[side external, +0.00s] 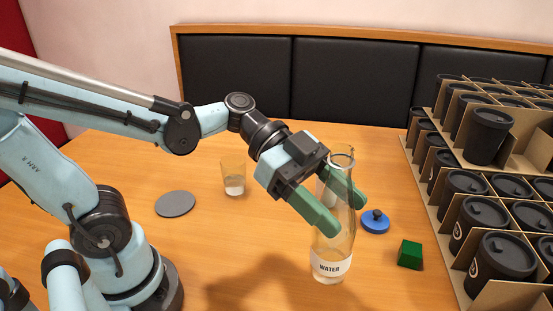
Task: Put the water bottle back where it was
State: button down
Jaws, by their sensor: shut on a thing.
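The water bottle (332,261) is clear glass with a white "WATER" label and stands upright at the front middle right of the table. My gripper (344,213) has its green fingers on either side of the bottle's upper body and is shut on it. The bottle's base looks to be at or very near the table top; I cannot tell whether it touches. One finger is partly seen through the glass.
A glass (233,177) with some water stands left of the bottle. A grey disc (175,204) lies further left. A blue lid-like piece (375,222) and a green block (410,254) lie right of the bottle. Cardboard trays of black cups (490,135) fill the right side.

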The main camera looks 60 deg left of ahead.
aim_at(326, 253)
dwell(0.3)
jog(key=shift+f, duration=4.85)
jog(key=shift+c, duration=1.5)
grip_release()
jog(key=shift+f, duration=0.15)
